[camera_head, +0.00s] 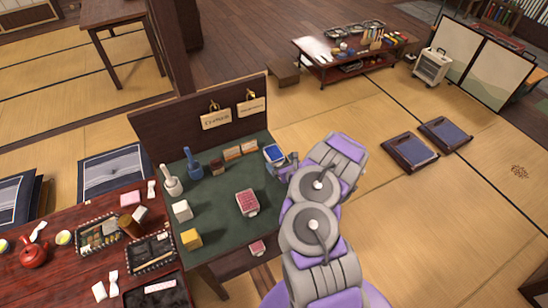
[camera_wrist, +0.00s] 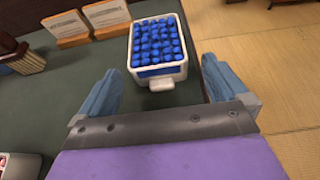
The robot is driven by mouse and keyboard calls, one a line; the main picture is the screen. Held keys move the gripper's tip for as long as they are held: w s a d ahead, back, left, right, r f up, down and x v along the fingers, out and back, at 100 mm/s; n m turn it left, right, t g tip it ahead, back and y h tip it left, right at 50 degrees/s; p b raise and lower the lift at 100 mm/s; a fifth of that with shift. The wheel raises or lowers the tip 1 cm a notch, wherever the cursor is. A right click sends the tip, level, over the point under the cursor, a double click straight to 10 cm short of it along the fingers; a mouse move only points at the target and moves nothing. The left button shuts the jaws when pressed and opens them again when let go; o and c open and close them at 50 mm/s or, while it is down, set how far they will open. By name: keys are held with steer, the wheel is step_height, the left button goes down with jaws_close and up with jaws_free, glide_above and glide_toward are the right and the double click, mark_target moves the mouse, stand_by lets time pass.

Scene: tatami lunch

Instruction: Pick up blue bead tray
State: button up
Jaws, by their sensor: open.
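The blue bead tray (camera_head: 274,153) is a small white box filled with blue beads. It sits on the green tabletop (camera_head: 222,185) near its right edge in the head view. In the wrist view the blue bead tray (camera_wrist: 158,46) lies ahead, its white handle tab (camera_wrist: 162,86) pointing toward me. My gripper (camera_wrist: 158,78) is open, with one blue-grey finger on each side of the tab. No contact with the tray is visible. In the head view my gripper (camera_head: 286,163) is right beside the tray, partly hidden by my arm.
A red bead tray (camera_head: 247,202), a yellow block (camera_head: 190,239), mallets and card holders (camera_head: 240,149) share the green tabletop. A brown backboard (camera_head: 197,123) stands behind. A dark red table (camera_head: 70,262) with lunch boxes is at left. Tatami floor at right is mostly clear.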

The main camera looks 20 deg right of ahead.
steer(key=shift+x, duration=1.1)
steer(key=c, duration=1.1)
steer(key=shift+r, duration=0.1)
